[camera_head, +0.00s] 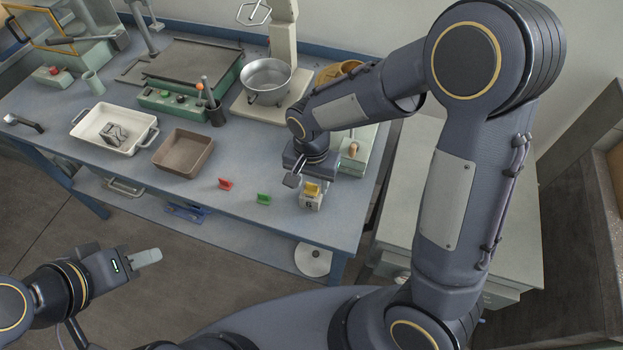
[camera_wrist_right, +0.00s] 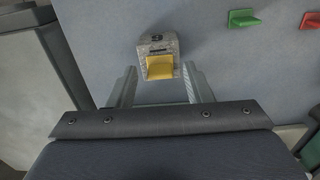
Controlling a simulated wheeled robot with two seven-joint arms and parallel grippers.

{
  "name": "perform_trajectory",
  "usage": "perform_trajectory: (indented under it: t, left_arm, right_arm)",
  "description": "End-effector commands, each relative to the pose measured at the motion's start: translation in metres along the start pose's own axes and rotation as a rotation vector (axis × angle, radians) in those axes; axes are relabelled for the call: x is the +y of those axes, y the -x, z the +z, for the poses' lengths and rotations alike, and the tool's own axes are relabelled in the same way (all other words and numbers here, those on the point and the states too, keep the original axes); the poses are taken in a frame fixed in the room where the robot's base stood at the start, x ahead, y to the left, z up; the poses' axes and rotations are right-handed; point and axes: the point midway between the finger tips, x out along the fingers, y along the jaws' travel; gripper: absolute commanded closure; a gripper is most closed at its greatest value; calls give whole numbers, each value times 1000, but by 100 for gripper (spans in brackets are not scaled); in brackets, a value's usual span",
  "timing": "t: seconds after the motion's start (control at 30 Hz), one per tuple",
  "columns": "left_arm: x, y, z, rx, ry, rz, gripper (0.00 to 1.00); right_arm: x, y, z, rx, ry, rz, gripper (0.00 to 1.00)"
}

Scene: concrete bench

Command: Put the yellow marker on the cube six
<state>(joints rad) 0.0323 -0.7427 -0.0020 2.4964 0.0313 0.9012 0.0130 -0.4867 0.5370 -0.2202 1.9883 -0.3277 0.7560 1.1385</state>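The pale cube six (camera_head: 309,203) stands near the bench's front right, its numeral facing forward. The yellow marker (camera_head: 312,188) sits at its top. In the right wrist view, the cube (camera_wrist_right: 157,41) shows its digit upside down, and the yellow marker (camera_wrist_right: 160,68) overlaps its near side. My right gripper (camera_head: 308,184) is at the marker; in the wrist view its two fingers are spread, one on each side of the marker, with gaps. My left gripper (camera_head: 147,257) is off the bench at lower left; its finger spacing is not clear.
A red marker (camera_head: 225,184) and a green marker (camera_head: 263,199) stand left of the cube. Further left are a brown tray (camera_head: 183,153) and a white dish (camera_head: 91,128). A pot (camera_head: 266,82) stands behind. The bench's front edge is close to the cube.

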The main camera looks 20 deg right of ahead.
Motion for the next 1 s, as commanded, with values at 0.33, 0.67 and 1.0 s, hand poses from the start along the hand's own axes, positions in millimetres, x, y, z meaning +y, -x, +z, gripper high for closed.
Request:
perform_trajectory:
  t: [0.33, 0.67, 1.0]
  left_arm:
    - [1, 3, -2, 0, 0, 0, 64]
    - [2, 4, -2, 0, 0, 0, 64]
    - [2, 5, -2, 0, 0, 0, 64]
  right_arm:
    - [-1, 17, -1, 3, -1, -5, 54]
    - [-1, 86, 0, 3, 1, -6, 54]
    - [0, 123, 0, 1, 1, -1, 54]
